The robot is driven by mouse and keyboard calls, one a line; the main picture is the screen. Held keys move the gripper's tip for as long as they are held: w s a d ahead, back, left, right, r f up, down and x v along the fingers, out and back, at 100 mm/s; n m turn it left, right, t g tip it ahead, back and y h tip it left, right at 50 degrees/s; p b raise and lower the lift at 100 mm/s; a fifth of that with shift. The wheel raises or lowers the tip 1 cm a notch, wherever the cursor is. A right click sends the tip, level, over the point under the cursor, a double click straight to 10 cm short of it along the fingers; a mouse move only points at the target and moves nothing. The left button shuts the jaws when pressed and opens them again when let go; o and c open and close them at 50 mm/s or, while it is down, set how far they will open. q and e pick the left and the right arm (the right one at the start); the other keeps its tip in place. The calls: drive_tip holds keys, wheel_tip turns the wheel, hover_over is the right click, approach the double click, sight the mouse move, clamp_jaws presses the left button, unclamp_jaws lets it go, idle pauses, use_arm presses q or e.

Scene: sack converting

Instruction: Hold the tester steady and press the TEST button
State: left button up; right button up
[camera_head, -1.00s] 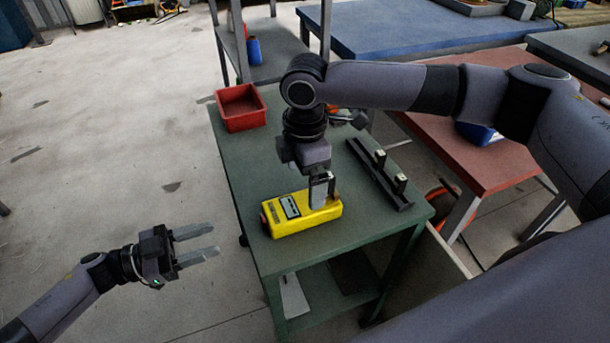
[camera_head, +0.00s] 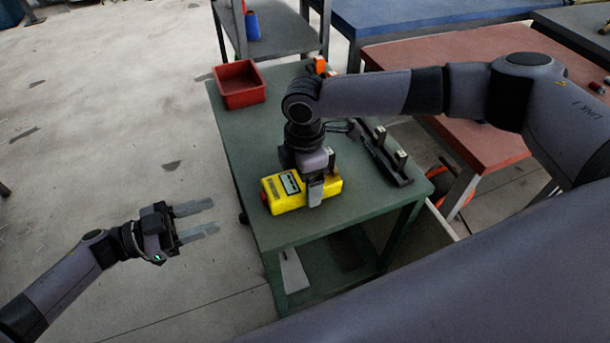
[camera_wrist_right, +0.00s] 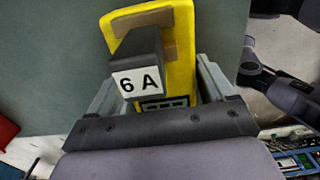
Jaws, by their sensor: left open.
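The yellow tester (camera_head: 325,188) lies on the green table, with a small display panel (camera_head: 291,183) on top and a red part (camera_head: 265,198) at its left end. My right gripper (camera_head: 315,190) is down over the tester's right half. In the right wrist view its fingers (camera_wrist_right: 162,88) stand on either side of the yellow body (camera_wrist_right: 180,55); I cannot tell whether they touch it. A dark block marked "6 A" (camera_wrist_right: 138,65) stands between the fingers and hides part of the tester. My left gripper (camera_head: 207,219) is open and empty, left of the table.
The green table (camera_head: 237,135) holds a red bin (camera_head: 240,85) at the back left and a dark rail with upright posts (camera_head: 385,160) right of the tester. A red-topped table (camera_head: 480,145) stands to the right. Clear floor lies around my left gripper.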

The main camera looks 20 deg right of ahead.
drive_tip(key=c, duration=0.5)
use_arm(q)
drive_tip(key=shift+c, duration=0.9)
use_arm(e)
drive_tip(key=shift+c, duration=0.9)
use_arm(q)
clamp_jaws()
use_arm(e)
drive_tip(key=shift+r, duration=0.1)
